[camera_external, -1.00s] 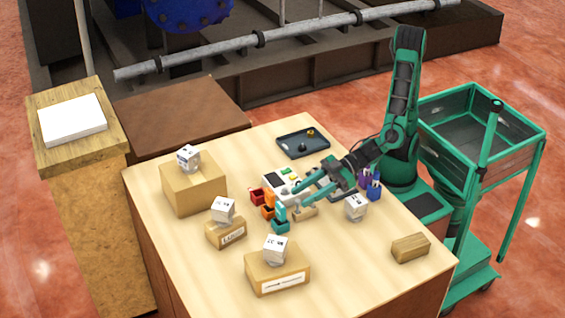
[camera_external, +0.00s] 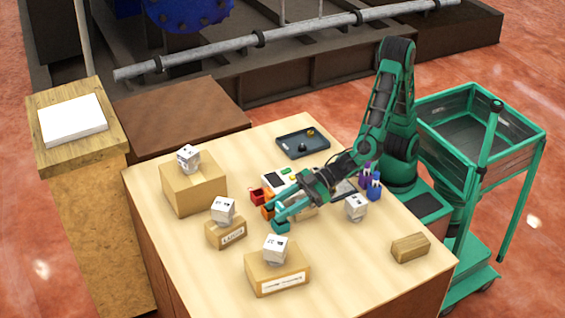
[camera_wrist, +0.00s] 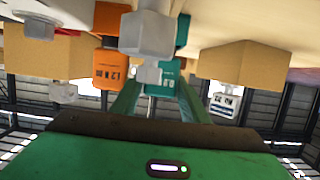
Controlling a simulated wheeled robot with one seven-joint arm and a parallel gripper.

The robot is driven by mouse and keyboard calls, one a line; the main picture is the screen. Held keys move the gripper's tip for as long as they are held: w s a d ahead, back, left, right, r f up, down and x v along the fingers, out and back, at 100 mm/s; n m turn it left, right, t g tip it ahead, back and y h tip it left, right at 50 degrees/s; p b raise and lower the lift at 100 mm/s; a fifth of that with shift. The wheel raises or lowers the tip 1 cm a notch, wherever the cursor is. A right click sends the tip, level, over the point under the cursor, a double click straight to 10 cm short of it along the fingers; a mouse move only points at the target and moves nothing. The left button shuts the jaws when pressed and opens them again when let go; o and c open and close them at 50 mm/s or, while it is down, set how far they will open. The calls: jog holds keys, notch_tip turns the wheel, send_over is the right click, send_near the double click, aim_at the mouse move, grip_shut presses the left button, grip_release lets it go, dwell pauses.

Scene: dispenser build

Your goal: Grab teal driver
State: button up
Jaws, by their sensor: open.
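The teal driver (camera_wrist: 183,32) shows as a teal piece at the top of the wrist view, partly behind a grey-white block-like part. A teal block with white marks (camera_wrist: 163,102) is between my fingers in that view. In the external view the teal holder (camera_external: 281,227) stands at the front end of the red, orange and teal row, and my fingers hide most of what is above it. My gripper (camera_external: 277,212) is open, its fingertips reaching over this teal spot. In the wrist view its fingers (camera_wrist: 157,102) lie either side of the teal block; contact cannot be told.
An orange holder (camera_external: 267,212) and a red one (camera_external: 258,196) stand close beside the teal one. Cardboard boxes (camera_external: 277,273) (camera_external: 226,233) topped with white cubes stand nearby. A dark tray (camera_external: 303,144) lies at the back. The table's front right is mostly clear around a wooden block (camera_external: 410,248).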

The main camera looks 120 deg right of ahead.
jog(key=c, duration=0.8)
